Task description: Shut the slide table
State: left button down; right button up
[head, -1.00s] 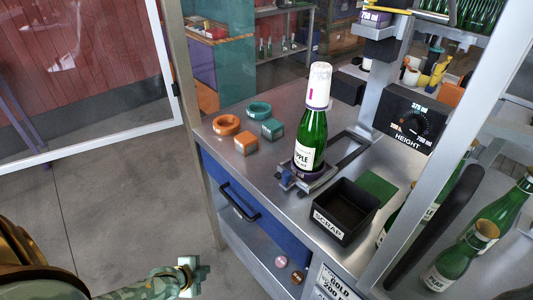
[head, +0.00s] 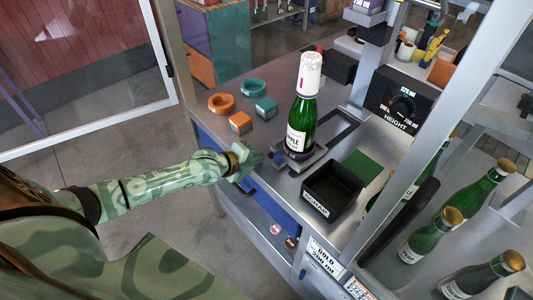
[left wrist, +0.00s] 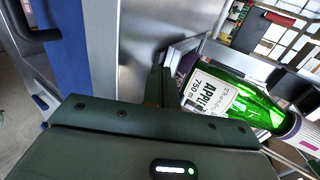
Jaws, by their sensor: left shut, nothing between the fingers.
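The slide table (head: 318,161) is a small grey plate on the metal bench, at the near end of a dark slot (head: 341,131) that runs back toward the machine. A green bottle (head: 302,120) with a white foil capsule on its neck stands upright on the plate. In the left wrist view, the bottle (left wrist: 230,100) lies across the picture at the right, label facing me. My left gripper (head: 251,158) is shut and empty by the bench's front edge, left of the slide table, apart from the bottle. Its fingers (left wrist: 157,86) show end-on in the left wrist view. My right gripper is not in view.
A black scrap bin (head: 331,190) stands right of the slide table, by a green pad (head: 363,168). Orange and teal rings and blocks lie on the bench's left. A height dial box (head: 401,100) is behind. Several bottles stand at the right, beyond a frame post (head: 398,165).

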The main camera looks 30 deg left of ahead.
aim_at(274, 150)
pick_arm(q)
jog(key=shift+w+d, duration=0.3)
jog(key=shift+w, duration=0.65)
jog(key=shift+w+d, duration=0.3)
jog(key=shift+w, duration=0.6)
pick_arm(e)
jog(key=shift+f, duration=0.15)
pick_arm(q)
jog(key=shift+w, duration=0.1)
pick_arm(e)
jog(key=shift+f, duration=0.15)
